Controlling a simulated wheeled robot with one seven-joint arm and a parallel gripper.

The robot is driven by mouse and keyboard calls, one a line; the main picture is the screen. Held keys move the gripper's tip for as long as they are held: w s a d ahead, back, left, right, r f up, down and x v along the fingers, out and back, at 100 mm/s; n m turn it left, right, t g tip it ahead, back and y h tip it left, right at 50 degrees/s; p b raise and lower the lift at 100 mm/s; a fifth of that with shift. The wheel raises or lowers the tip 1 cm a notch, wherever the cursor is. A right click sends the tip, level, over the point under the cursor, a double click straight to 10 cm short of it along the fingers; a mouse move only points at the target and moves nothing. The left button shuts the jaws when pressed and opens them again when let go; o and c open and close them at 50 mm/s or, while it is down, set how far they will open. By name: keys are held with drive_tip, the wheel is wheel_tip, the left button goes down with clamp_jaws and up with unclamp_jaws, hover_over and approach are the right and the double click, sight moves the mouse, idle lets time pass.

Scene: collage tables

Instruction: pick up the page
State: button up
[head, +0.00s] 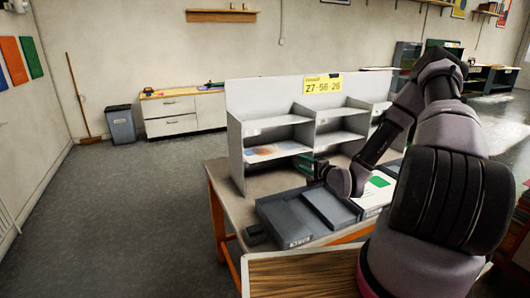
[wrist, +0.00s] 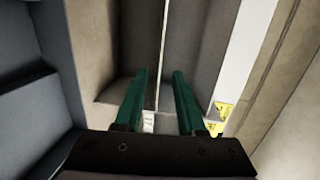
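One page with a brown and bluish picture (head: 275,150) lies flat in the left part of the grey shelf unit (head: 237,155). A white sheet with a green square (head: 377,190) lies on the table to the right, partly behind my arm. I cannot tell which one the task means. My gripper (head: 308,166) is in front of the shelf unit, right of the picture page. In the wrist view its two green fingers (wrist: 161,95) are apart, with no object visible held between them. A pale upright edge and a small white label show beyond them.
Dark grey trays (head: 285,219) sit on the table (head: 229,187) in front of the shelf unit. A yellow number sign (head: 323,85) is on the unit's back panel. A white cabinet (head: 170,115) and a grey bin (head: 121,125) stand by the wall. The floor at left is clear.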

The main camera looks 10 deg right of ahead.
sight(286, 155)
drive_tip(key=x, duration=0.7)
drive_tip(key=a+x, duration=0.1)
drive_tip(key=x, duration=0.3)
drive_tip(key=shift+s+r, duration=0.15)
drive_tip(key=shift+s, duration=0.05)
drive_tip(key=shift+d, duration=0.1)
drive_tip(key=shift+c, duration=0.3)
clamp_jaws()
